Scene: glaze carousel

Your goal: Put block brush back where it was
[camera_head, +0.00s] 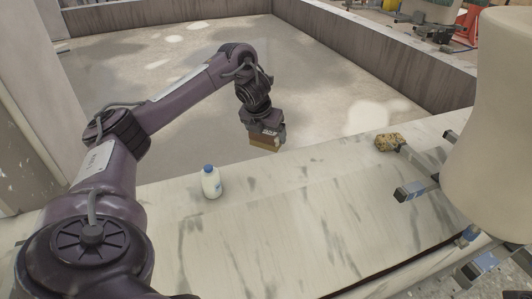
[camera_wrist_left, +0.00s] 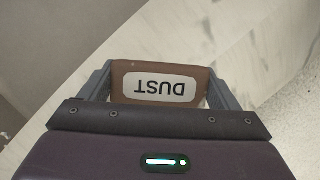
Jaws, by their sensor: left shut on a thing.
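The block brush (camera_head: 264,142) is a brown block above the far edge of the pale marbled counter. My left gripper (camera_head: 265,133) is shut on it. In the left wrist view the brush (camera_wrist_left: 202,76) sits between the two grey fingers and shows a white label reading DUST, upside down. Its underside is hidden there, and I cannot tell whether it touches the counter. My right gripper is not in view.
A white bottle with a blue cap (camera_head: 211,184) stands on the counter (camera_head: 300,225). A speckled brown lump (camera_head: 388,142) lies to the right. The counter's middle is clear.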

